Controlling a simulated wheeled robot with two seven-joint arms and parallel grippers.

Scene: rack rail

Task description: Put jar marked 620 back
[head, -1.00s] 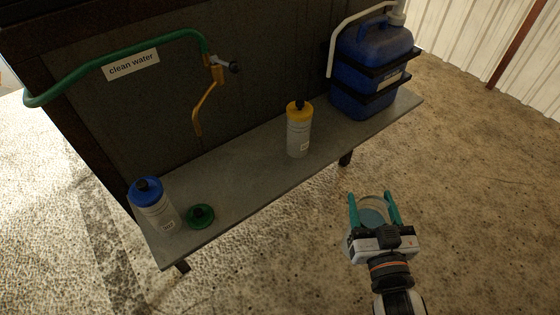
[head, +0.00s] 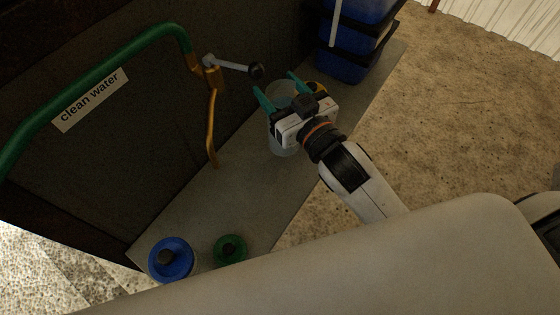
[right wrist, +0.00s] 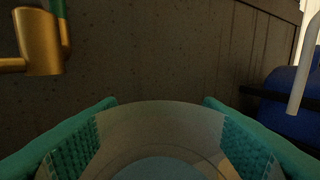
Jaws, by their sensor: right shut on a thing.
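My right gripper (head: 278,86) is shut on a clear, lidless jar (head: 284,92). The jar is over the far part of the shelf (head: 205,205), just right of the tap's lever. I cannot tell whether its base touches the shelf. In the right wrist view, the jar's round rim (right wrist: 160,112) is between the two teal fingers; no number on it is readable. A green lid (head: 230,250) lies on the near part of the shelf. A blue-capped jar (head: 171,259) stands left of the lid. The yellow-capped jar is not clearly seen. My left gripper is out of view.
A brass tap (head: 212,95) with a grey lever and a green hose (head: 95,80) is on the dark wall, by a "clean water" label (head: 91,99). The shelf's middle is clear.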

